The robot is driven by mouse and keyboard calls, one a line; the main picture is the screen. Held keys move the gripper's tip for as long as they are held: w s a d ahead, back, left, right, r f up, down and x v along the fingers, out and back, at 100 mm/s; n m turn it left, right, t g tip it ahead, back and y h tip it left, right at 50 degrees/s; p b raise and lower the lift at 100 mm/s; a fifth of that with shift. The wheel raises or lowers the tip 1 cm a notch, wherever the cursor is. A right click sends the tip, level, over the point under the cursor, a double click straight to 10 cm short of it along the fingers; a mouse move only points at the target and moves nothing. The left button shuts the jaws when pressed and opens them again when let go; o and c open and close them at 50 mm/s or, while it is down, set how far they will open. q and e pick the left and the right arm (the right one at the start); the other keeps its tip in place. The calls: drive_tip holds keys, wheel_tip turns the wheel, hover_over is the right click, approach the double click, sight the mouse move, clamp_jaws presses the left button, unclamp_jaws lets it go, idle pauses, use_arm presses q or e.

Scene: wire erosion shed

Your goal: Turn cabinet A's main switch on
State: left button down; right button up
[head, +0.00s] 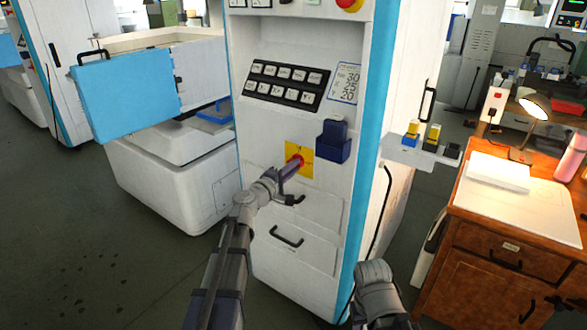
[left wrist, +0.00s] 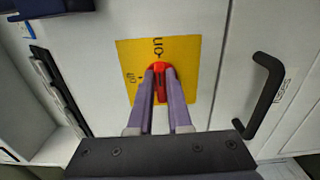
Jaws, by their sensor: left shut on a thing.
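The red main switch (head: 297,161) sits on a yellow plate (head: 305,171) on the front of the white cabinet with blue edges (head: 334,226). My left gripper (head: 293,166) reaches up to it and is shut on its handle. In the left wrist view, the purple-grey fingers (left wrist: 160,88) are on both sides of the red handle (left wrist: 158,67). The handle lies nearly upright in that view, its upper end at the "on" mark of the plate (left wrist: 185,60). The "off" mark is at the left. The fingers hide the handle's sides. My right gripper does not show.
A dark blue box (head: 333,142) is on the cabinet front, just right of the plate. A black key panel (head: 287,85) is above, a drawer handle (head: 287,238) below. A wooden desk (head: 511,225) with a lamp stands right. A light blue-fronted unit (head: 125,90) stands left.

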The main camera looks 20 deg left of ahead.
use_arm(q)
drive_tip(key=shift+s, duration=0.1)
idle(0.5)
drive_tip(key=c, duration=0.8)
unclamp_jaws()
drive_tip(key=shift+c, duration=0.2)
drive_tip(key=v, duration=0.7)
drive_tip(key=shift+s+a, duration=0.15)
drive_tip(key=shift+s, duration=0.15)
